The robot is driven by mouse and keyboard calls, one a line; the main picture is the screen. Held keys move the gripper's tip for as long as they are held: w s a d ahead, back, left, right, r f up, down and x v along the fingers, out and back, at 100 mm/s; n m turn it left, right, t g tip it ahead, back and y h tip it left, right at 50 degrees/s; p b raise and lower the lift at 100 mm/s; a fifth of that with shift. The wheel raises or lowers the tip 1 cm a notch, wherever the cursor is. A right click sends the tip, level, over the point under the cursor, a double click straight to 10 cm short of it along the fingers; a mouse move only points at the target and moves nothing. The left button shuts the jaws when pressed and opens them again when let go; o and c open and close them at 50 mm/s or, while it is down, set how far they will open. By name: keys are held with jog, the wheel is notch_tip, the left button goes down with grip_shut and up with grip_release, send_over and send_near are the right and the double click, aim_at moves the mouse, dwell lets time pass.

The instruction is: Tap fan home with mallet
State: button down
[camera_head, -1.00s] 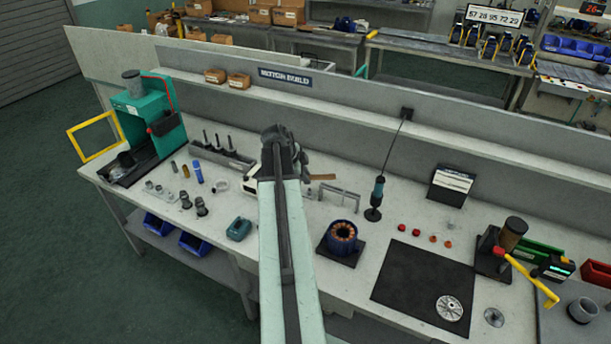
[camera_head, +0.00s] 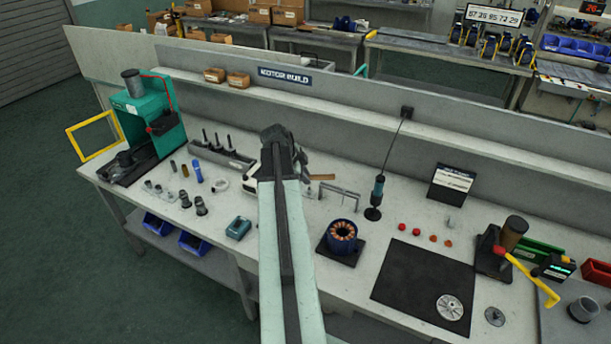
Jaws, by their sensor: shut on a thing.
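My arm reaches up the middle of the head view, over the bench. Its dark end blocks most of my gripper (camera_head: 300,157); only a small dark part shows at its right side, and the fingertips are hidden. A brown wooden handle (camera_head: 322,177), probably the mallet's, sticks out to the right just below that part. The mallet's head and any grip on it are hidden. A silver disc with holes (camera_head: 449,307), possibly the fan, lies on the black mat (camera_head: 425,278) at right. A smaller round metal part (camera_head: 494,317) lies beside the mat.
A blue stator with copper windings (camera_head: 343,237) sits right of my arm. A dark hanging screwdriver (camera_head: 376,195) stands behind it. A teal press (camera_head: 145,115) is at far left. A fixture with a yellow lever (camera_head: 525,277) is at right. The mat's middle is clear.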

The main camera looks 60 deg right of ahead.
notch_tip(320, 180, down, 3)
jog(key=b, duration=0.3)
notch_tip(320, 180, up, 6)
jog(key=p, duration=0.6)
jog(key=shift+r, duration=0.1)
